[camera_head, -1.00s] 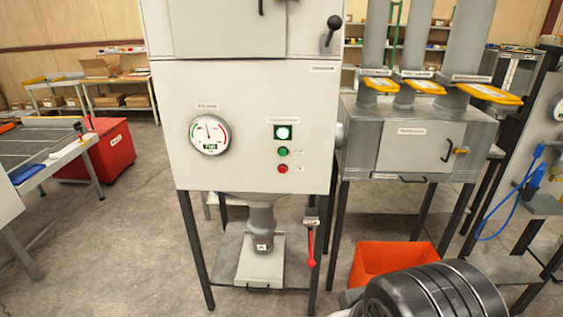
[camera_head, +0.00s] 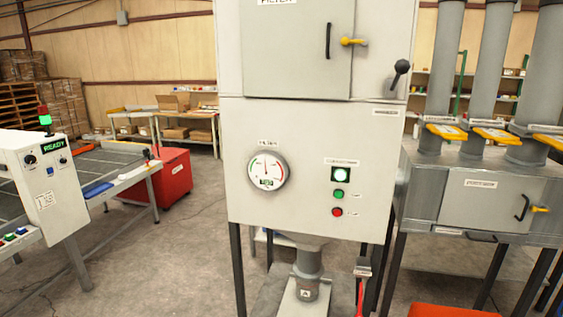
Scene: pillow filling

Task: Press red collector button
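The red collector button (camera_head: 337,212) is a small round button low on the right of the front of the white collector cabinet (camera_head: 290,205). A green button (camera_head: 339,194) sits just above it, and a lit green-white lamp (camera_head: 341,174) above that. A round dial gauge (camera_head: 267,171) is at the left of the same panel, its needle near upright. The button labels are too small to read. My gripper is not in view.
A filter door (camera_head: 300,50) with a yellow latch is above the panel. A grey cabinet with pipes (camera_head: 478,190) stands at the right, an orange bin (camera_head: 455,311) at the bottom right. A control box reading READY (camera_head: 42,185) and a red bin (camera_head: 170,178) are left. Floor between is open.

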